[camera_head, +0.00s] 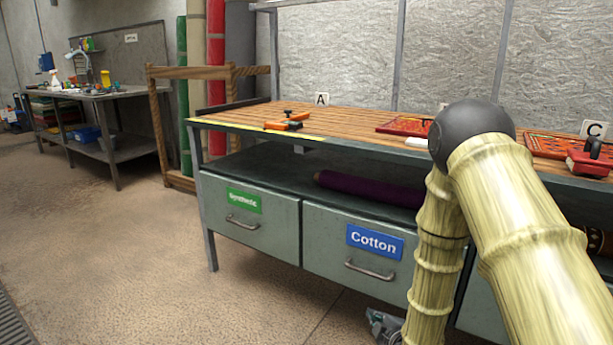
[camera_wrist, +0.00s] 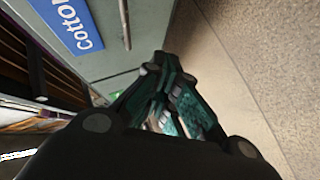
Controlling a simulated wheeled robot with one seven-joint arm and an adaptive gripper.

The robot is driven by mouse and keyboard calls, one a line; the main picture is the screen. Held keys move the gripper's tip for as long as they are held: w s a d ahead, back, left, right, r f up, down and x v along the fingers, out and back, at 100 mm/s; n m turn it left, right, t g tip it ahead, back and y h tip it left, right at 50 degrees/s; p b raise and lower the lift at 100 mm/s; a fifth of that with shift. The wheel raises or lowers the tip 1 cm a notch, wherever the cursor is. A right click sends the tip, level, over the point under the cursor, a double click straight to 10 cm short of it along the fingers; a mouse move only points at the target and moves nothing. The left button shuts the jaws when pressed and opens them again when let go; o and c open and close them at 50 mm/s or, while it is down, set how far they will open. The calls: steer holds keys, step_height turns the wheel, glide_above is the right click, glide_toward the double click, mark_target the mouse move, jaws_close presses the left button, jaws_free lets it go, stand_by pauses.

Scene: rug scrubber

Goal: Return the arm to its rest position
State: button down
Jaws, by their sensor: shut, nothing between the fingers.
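My arm, with pale bamboo-like links and a dark round elbow joint, rises at the right of the head view and folds down in front of the workbench. My gripper (camera_wrist: 168,70) is shut and empty in the wrist view, its dark linkage and teal fingers pointing away from the camera. Part of my gripper also shows low in the head view (camera_head: 384,326), near the floor in front of the Cotton drawer (camera_head: 325,262). The wrist view shows the blue Cotton label (camera_wrist: 72,22) and the drawer handle beside the gripper, with open floor on the other side.
The workbench (camera_head: 345,122) holds an orange clamp (camera_head: 287,121), small patterned rugs (camera_head: 405,125) and a red tool (camera_head: 590,160). A purple roll (camera_head: 370,188) lies on its shelf. The Synthetic drawer (camera_head: 250,218) is closed. Free floor (camera_head: 110,255) lies at left.

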steer(key=s+f+m+g, duration=0.4)
steer(key=s+f+m, duration=0.1)
steer(key=s+f, duration=0.6)
steer(key=s+f+m+g+h, duration=0.1)
steer(key=s+f+m+g, duration=0.2)
steer(key=s, duration=0.8)
steer(key=s+d+f+m+g+p, duration=0.1)
steer(key=s+f+m+g, duration=0.25)
steer(key=s, duration=0.85)
steer(key=s+f+m+g+h, duration=0.1)
steer(key=s+f+m+g, duration=0.25)
steer(key=s, duration=0.75)
step_height(320, 180, up, 32)
steer(key=p, duration=3.3)
steer(key=shift+w+r+t, duration=0.25)
steer(key=shift+t, duration=0.15)
